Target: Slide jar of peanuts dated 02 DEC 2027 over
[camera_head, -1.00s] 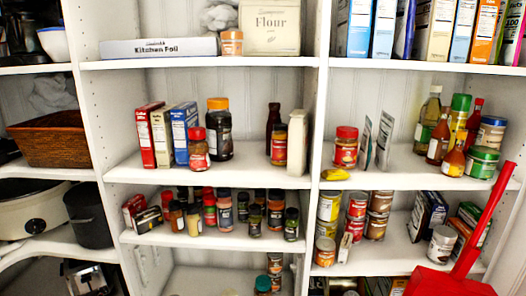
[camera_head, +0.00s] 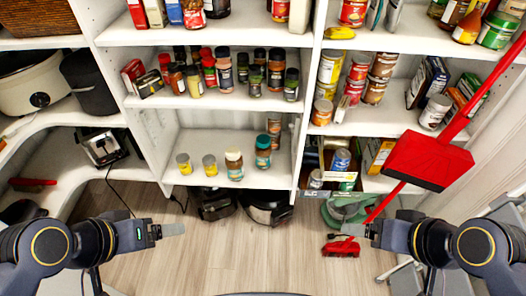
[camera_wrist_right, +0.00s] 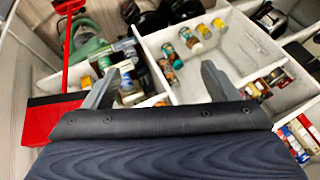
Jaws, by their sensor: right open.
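No date is legible and I cannot tell which jar holds the peanuts. The jars also show in the right wrist view, small, beyond the fingers. My left gripper (camera_head: 172,230) is in front of and below the shelf at left, seen edge-on, touching no jar. My right gripper (camera_head: 354,229) is at right, also clear of the shelf; in the right wrist view its fingers (camera_wrist_right: 160,88) are apart and empty.
The low shelf (camera_head: 205,150) has bare room behind the jars. Spice jars crowd the shelf above. A red dustpan (camera_head: 430,160) with a long handle stands at right, close to my right arm. Dark appliances (camera_head: 268,208) sit on the floor under the shelf.

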